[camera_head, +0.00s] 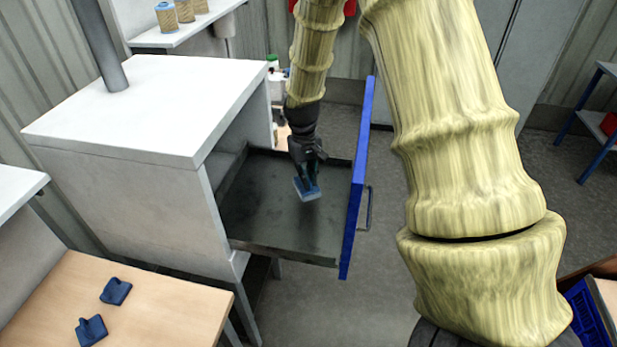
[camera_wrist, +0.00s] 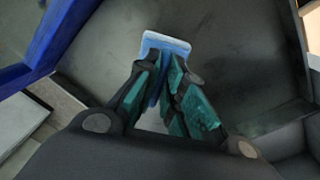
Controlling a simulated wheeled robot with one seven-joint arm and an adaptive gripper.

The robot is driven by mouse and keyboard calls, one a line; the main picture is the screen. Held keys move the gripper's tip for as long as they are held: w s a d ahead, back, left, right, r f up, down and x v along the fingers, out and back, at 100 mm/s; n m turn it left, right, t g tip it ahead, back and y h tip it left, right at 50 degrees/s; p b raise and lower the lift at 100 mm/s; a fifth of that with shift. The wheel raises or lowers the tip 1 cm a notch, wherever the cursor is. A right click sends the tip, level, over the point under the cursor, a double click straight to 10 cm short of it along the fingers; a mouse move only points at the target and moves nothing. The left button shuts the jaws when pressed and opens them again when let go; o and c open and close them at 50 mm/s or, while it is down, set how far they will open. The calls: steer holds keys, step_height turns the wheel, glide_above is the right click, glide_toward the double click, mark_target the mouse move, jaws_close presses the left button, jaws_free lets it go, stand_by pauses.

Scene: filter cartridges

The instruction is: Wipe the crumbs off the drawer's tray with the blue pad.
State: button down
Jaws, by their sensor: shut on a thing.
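The drawer (camera_head: 358,185) with its blue front is pulled out of the white cabinet. Its dark tray (camera_head: 265,225) lies open, with faint smudges on its surface; I cannot make out separate crumbs. My gripper (camera_head: 306,172) points down over the tray and is shut on the blue pad (camera_head: 307,190). The pad is at or just above the tray surface; I cannot tell if it touches. In the wrist view the pad (camera_wrist: 166,42) sticks out past the closed fingers (camera_wrist: 165,85), with the tray (camera_wrist: 235,45) behind it.
The white cabinet (camera_head: 150,95) stands at the left of the drawer. A wooden table (camera_head: 160,305) at the lower left bears two more blue pads (camera_head: 116,291). A shelf with cartridges (camera_head: 184,11) is at the back. A blue crate (camera_head: 588,312) is at the lower right.

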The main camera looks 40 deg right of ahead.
steer(key=shift+r+p, duration=0.75)
steer(key=shift+r, duration=0.6)
